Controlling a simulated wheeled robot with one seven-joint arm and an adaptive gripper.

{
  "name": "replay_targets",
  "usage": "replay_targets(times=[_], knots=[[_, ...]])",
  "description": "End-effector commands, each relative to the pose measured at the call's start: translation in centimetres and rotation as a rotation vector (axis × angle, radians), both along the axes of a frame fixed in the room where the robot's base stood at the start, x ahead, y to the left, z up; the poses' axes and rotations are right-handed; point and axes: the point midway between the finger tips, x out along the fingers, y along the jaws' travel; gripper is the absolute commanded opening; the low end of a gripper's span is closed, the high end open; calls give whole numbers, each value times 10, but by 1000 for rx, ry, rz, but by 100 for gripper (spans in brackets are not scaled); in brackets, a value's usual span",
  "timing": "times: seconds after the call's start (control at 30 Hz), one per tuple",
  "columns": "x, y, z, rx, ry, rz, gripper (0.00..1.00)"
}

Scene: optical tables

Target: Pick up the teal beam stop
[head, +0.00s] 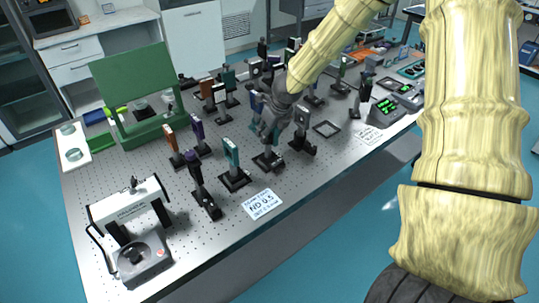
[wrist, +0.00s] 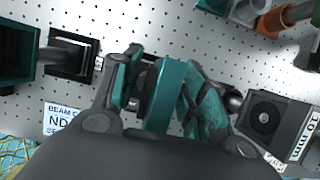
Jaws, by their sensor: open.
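In the wrist view a teal beam stop (wrist: 166,92) stands between the two fingers of my gripper (wrist: 163,98), seen from above with dark parts on its left. The fingers are open, one on each side of it. The right finger looks very close to the teal face; I cannot tell whether it touches. In the head view my gripper (head: 268,124) points down over a black post base (head: 268,161), and hides most of what is between its fingers. Another teal plate on a post (head: 231,153) stands just left of it in the head view.
A grey mount (head: 302,118) stands close right of my gripper; its dark square face shows in the wrist view (wrist: 266,117). A printed ND 0.5 card (head: 262,204) lies in front. Several posts crowd behind and left. The perforated table (head: 300,190) is clear toward its front edge.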

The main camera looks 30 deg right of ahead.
Motion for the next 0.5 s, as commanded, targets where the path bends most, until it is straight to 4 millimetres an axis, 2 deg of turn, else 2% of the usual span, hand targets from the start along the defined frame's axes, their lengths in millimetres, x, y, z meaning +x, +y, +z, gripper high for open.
replay_targets(times=[0.2,0.27,0.43,0.5], knots=[[0,0,0,0,-1,0,43],[0,0,0,0,0,0,34],[0,0,0,0,0,0,3],[0,0,0,0,0,0,0]])
